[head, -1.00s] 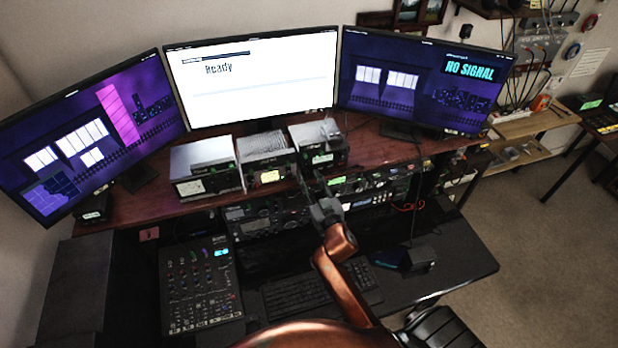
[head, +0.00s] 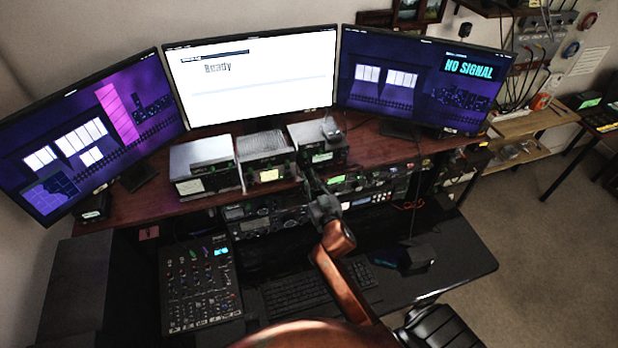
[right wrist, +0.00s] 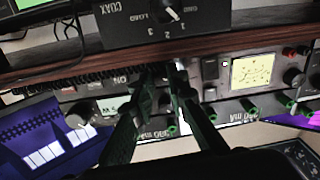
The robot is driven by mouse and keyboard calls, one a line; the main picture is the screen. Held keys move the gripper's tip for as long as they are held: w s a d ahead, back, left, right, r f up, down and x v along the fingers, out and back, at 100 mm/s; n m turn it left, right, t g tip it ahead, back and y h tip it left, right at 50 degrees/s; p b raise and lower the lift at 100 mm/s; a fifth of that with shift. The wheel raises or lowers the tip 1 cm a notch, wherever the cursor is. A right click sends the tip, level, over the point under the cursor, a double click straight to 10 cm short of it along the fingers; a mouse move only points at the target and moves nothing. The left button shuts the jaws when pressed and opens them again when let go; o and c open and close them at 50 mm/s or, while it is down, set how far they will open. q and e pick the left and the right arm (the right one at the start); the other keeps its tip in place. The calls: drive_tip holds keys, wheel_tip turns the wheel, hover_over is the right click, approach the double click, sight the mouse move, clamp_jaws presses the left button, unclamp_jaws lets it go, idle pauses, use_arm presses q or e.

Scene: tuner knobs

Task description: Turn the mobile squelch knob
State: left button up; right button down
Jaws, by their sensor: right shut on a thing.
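My right gripper (head: 309,176) reaches up to the front of the radio gear at the shelf edge. In the right wrist view, which looks upside down, its two dark green fingers (right wrist: 160,80) close together at a small dark knob on a radio panel, just by the wooden shelf edge. The fingers hide most of the mobile squelch knob and its label, so its pointer angle cannot be read. My left gripper is not in view.
Radio boxes (head: 203,165) stand on the wooden shelf (head: 135,205) below three monitors. Other knobs and a lit display (right wrist: 252,72) sit close beside the fingers. A mixer (head: 200,285) and keyboard (head: 290,292) lie on the desk below.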

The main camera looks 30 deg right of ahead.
drive_tip(key=shift+m+p, duration=0.4)
drive_tip(key=shift+m, duration=0.5)
drive_tip(key=shift+a+r+m+p, duration=0.1)
drive_tip(key=shift+m+p, duration=0.4)
drive_tip(key=shift+m, duration=1)
